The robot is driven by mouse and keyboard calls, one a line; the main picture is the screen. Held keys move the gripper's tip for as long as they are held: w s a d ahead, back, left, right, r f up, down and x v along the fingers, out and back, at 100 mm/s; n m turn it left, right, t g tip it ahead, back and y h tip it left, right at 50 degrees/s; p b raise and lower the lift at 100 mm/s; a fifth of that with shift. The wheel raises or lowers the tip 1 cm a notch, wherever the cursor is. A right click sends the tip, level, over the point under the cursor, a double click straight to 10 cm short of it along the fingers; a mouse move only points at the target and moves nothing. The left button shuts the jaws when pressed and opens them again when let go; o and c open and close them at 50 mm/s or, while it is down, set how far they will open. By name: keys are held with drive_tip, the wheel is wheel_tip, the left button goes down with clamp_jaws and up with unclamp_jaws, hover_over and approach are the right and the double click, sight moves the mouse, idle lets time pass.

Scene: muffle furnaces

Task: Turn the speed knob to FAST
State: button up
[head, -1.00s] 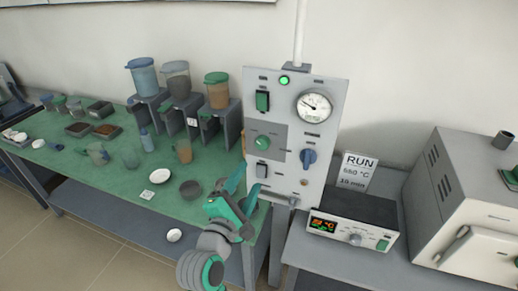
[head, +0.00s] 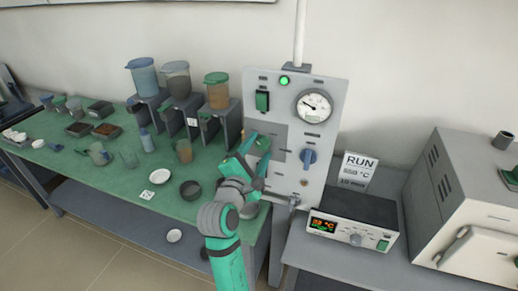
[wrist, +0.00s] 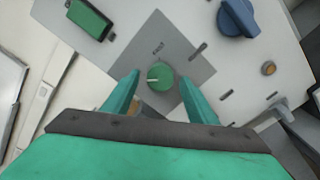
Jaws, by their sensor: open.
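The green round knob (wrist: 160,77) sits on a darker grey square plate (wrist: 190,52) on the control panel (head: 318,87). In the wrist view a pale pointer line on it points left in the picture, and a small label, probably FAST, is printed on the plate above it. My gripper (wrist: 160,100) is open, with one green finger on each side of the knob and visible gaps to it. In the head view my gripper (head: 255,152) is at the panel's left side and partly hides the knob (head: 263,143).
A blue knob (head: 308,158), a green rocker switch (head: 262,101), a gauge (head: 314,105) and a lit green lamp (head: 284,80) are on the same panel. A controller box (head: 352,226) stands to the right. The green bench (head: 120,185) with jars and dishes is at left.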

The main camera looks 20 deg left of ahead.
drive_tip(key=shift+w, duration=0.35)
drive_tip(key=c, duration=1.1)
